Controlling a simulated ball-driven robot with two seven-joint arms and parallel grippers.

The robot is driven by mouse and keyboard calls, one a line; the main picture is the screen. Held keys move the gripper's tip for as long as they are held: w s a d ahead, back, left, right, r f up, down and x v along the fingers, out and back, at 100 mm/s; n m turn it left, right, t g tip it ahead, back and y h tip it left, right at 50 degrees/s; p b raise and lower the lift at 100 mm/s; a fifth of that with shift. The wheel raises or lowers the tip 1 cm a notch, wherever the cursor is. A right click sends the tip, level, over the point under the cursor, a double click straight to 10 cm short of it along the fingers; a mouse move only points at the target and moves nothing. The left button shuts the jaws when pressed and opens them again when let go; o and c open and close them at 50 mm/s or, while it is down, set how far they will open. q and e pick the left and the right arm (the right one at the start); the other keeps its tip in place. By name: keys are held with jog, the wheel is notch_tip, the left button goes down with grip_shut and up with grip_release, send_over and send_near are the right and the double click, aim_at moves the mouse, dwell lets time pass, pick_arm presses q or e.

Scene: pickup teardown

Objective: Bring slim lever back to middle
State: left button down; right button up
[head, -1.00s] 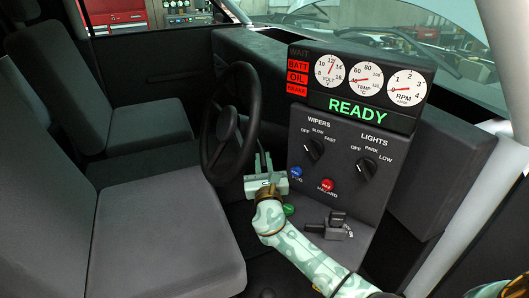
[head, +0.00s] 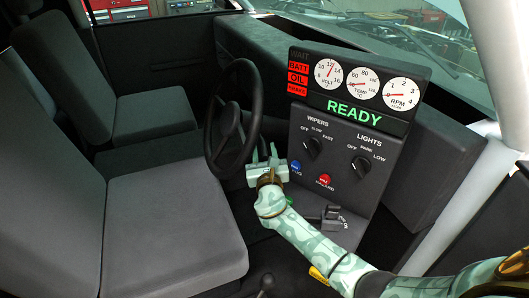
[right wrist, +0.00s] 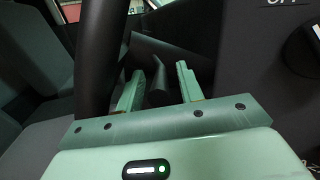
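I cannot tell for sure which part is the slim lever. A narrow dark piece (right wrist: 157,80) shows between my right gripper's fingers in the right wrist view and may be a stalk by the steering column. My right gripper (head: 264,153) is open, fingers pointing up, just right of the steering wheel (head: 258,100). Its two pale green fingers stand apart in the right wrist view (right wrist: 159,88); contact with the dark piece cannot be told. Small dark levers (head: 332,213) sit low on the dash panel, partly hidden by my right forearm. My left gripper is out of view.
The dash panel (head: 300,215) with wiper knob (head: 313,146), lights knob (head: 361,166), blue button (head: 296,166) and red hazard button (head: 325,180) is close on the right. A dark knob (head: 266,284) stands on the floor. The grey seat (head: 165,230) fills the left.

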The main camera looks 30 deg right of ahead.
jog(key=v, duration=1.6)
jog(key=shift+b, duration=0.3)
jog(key=shift+s+a+f, duration=0.15)
jog(key=shift+f, duration=0.1)
